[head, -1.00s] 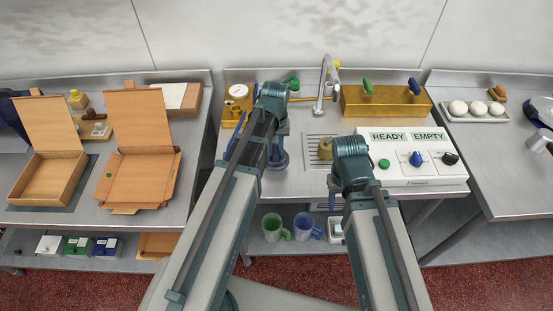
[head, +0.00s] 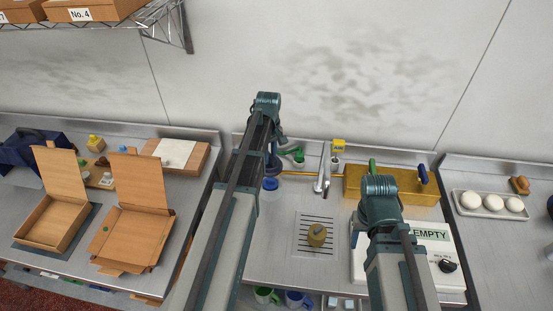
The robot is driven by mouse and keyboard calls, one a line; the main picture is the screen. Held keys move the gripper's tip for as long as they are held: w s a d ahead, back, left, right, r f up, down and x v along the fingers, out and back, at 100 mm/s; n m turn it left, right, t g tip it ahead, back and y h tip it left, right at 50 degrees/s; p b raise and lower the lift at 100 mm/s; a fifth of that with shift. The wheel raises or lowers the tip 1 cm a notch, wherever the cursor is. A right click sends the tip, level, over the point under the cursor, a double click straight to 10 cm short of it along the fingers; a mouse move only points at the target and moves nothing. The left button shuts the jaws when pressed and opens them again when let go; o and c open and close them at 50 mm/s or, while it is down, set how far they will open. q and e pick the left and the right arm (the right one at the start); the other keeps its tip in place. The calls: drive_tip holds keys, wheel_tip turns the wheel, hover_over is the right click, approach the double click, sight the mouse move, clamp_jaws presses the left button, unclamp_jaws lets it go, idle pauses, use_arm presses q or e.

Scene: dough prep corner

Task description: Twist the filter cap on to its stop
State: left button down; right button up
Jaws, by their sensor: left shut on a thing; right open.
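My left gripper (head: 272,166) is at the back left of the steel counter, mostly hidden by its own wrist. It is shut on a blue round piece (head: 271,184), whose lower part shows beneath it. The piece appears upright. Whether it touches anything below is unclear. A squat olive-yellow round piece (head: 317,236) with a grey bar on top stands on the slotted drain plate (head: 303,248), apart from both grippers. I cannot tell which of these is the filter cap. My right gripper is hidden behind its wrist (head: 380,200), above the white control box (head: 455,250); it is open.
A steel tap (head: 324,170) stands right of my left gripper, with a yellow tag (head: 338,145) behind it. A gold rack (head: 408,193) with green and blue handles stands behind the box. Open cardboard boxes (head: 135,236) are left. An egg tray (head: 462,206) is right.

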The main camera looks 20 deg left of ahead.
sight(270, 169)
use_arm(q)
drive_tip(key=shift+s, duration=0.1)
drive_tip(key=shift+f, duration=0.1)
wheel_tip(270, 169, down, 7)
drive_tip(key=b, duration=0.7)
drive_tip(key=shift+f+b, duration=0.65)
drive_tip(key=shift+b, duration=0.15)
idle(1.3)
drive_tip(key=shift+m, duration=1.6)
drive_tip(key=shift+m, duration=1.6)
